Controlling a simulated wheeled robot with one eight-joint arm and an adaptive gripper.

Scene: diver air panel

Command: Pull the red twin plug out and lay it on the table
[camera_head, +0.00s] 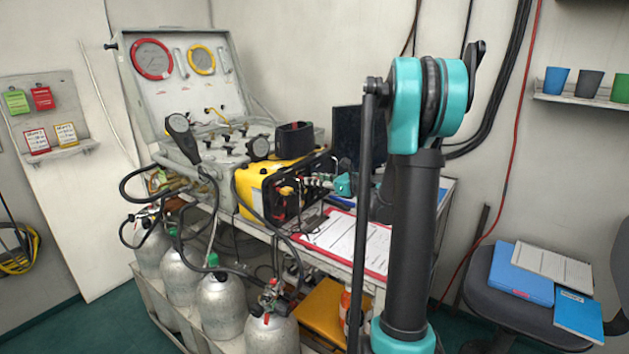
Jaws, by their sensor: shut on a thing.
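My gripper (317,181) is at the black front face of the yellow case (258,185), on the table in the middle of the view. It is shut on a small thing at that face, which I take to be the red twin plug. The plug itself is too small and too covered by the fingers to make out. I cannot tell whether it still sits in its socket. The table (448,195) carries a red-edged clipboard (345,240) with a white sheet in front of the case.
An open grey gauge panel (180,75) stands left of the case, with black hoses running down to several silver cylinders (220,305). A dark screen (347,135) stands behind my arm. A chair (490,300) with blue folders is at right. Little bare tabletop shows.

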